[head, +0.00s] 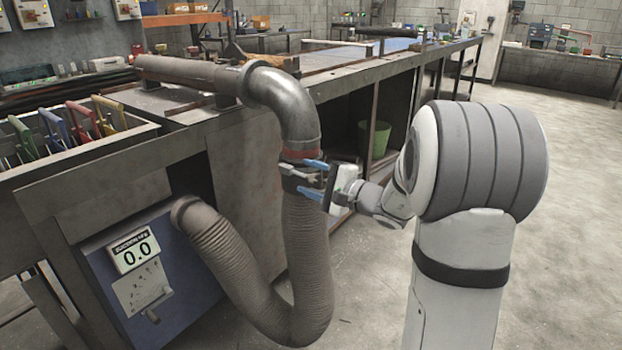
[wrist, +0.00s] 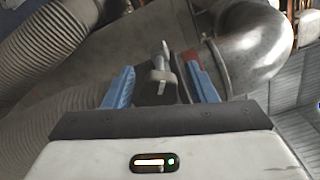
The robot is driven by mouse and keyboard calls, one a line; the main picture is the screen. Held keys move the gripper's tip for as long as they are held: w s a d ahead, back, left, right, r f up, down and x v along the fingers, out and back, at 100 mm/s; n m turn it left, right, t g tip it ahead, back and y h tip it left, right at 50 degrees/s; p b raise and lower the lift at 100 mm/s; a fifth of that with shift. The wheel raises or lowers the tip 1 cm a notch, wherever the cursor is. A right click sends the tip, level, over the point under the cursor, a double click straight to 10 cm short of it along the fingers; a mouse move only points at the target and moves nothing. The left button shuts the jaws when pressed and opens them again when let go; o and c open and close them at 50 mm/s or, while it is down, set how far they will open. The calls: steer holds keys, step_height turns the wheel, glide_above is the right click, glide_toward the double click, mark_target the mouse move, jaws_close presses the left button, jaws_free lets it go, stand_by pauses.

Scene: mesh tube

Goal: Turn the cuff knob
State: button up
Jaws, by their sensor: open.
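The cuff (head: 300,172) is a dark band that joins the grey corrugated hose to the metal elbow pipe (head: 287,100). A small metal knob (wrist: 160,62) stands out from the cuff in the wrist view, with a clamp-like piece below it. My gripper (head: 314,178) is at the cuff in the head view, its blue fingers pointing left toward it. In the wrist view, my gripper (wrist: 161,86) is open, with one blue finger on each side of the knob and visible gaps between. The right finger is close to the red band (wrist: 190,58) by the elbow.
The hose (head: 308,260) hangs in a loop to a blue box (head: 165,270) with a display reading 0.0. The workbench (head: 190,165) stands behind. A tray of coloured-handled tools (head: 60,140) is at left. Open concrete floor (head: 570,200) lies to the right.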

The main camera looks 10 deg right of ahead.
mark_target(318, 181)
steer(key=p+v, duration=0.1)
steer(key=v, duration=0.6)
steer(key=shift+s+d, duration=0.3)
steer(key=s+a+r+n+g+h+p, duration=0.1)
steer(key=s+a+r+n+g+p, duration=0.35)
steer(key=s+a+p, duration=0.25)
steer(key=s+a+r+n+g+h+p, duration=0.1)
steer(key=s+a+r+n+g+p, duration=0.25)
steer(key=s+a+g+p, duration=0.35)
steer(key=s+d+r+n+h+p, duration=0.6)
steer(key=s+r+h+p, duration=0.3)
steer(key=s+r+p, duration=0.2)
steer(key=shift+d+r+p, duration=0.25)
steer(key=shift+d+p, duration=0.15)
steer(key=shift+p, duration=0.65)
